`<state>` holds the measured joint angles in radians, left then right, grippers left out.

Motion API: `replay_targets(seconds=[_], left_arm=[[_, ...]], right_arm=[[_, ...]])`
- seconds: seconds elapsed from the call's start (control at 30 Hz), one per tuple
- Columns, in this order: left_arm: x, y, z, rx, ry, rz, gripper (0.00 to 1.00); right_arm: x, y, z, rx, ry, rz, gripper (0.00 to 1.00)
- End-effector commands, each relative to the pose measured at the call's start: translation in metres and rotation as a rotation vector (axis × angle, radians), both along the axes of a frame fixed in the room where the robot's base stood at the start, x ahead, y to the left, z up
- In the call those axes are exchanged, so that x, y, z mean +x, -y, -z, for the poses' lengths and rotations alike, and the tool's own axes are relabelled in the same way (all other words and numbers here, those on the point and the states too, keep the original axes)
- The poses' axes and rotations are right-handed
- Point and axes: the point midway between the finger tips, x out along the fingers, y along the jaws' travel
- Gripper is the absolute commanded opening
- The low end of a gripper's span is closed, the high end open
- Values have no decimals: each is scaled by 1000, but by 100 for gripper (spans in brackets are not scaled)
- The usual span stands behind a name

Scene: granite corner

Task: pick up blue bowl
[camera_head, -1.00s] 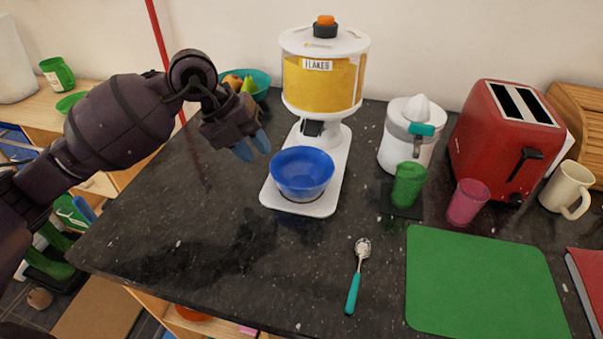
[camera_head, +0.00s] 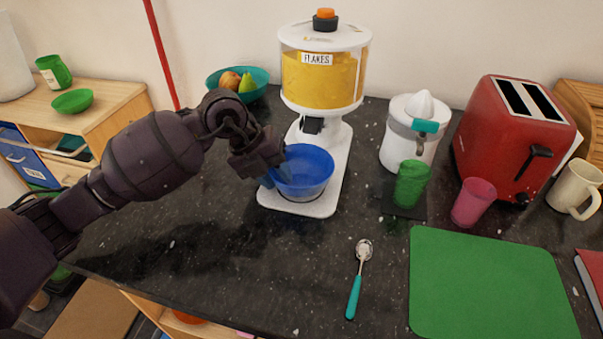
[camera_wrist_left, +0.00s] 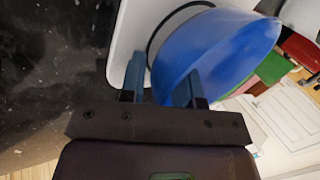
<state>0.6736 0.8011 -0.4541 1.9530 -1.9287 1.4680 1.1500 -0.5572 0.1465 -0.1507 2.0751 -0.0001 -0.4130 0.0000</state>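The blue bowl (camera_head: 306,172) stands upright on the white base (camera_head: 338,178) of the flakes dispenser (camera_head: 322,75). My left gripper (camera_head: 268,179) is at the bowl's left side, with its blue fingers at the rim. In the left wrist view the two fingers (camera_wrist_left: 165,66) are apart, and part of the bowl (camera_wrist_left: 222,48) shows in the gap between them. One finger overlaps the bowl and the other lies over the white base. I cannot tell whether either finger touches the bowl. My right gripper is in neither view.
Right of the dispenser stand a white juicer (camera_head: 413,130), a green cup (camera_head: 411,184), a pink cup (camera_head: 472,202) and a red toaster (camera_head: 512,140). A teal fruit bowl (camera_head: 254,92) is behind my gripper. A spoon (camera_head: 357,285) and green board (camera_head: 490,285) lie in front.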

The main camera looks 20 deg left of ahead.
Motion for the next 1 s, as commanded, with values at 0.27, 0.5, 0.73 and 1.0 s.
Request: replay_targets(seconds=[0.27, 0.5, 0.73, 1.0], left_arm=[[0, 0, -1, 0, 1, 0, 4], [0, -1, -1, 0, 1, 0, 0], [0, -1, -10, 1, 4, 0, 0], [1, 0, -66, 0, 12, 1, 0]], right_arm=[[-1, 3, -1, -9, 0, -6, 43], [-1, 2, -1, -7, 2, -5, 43], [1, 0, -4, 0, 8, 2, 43], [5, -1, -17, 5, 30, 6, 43]])
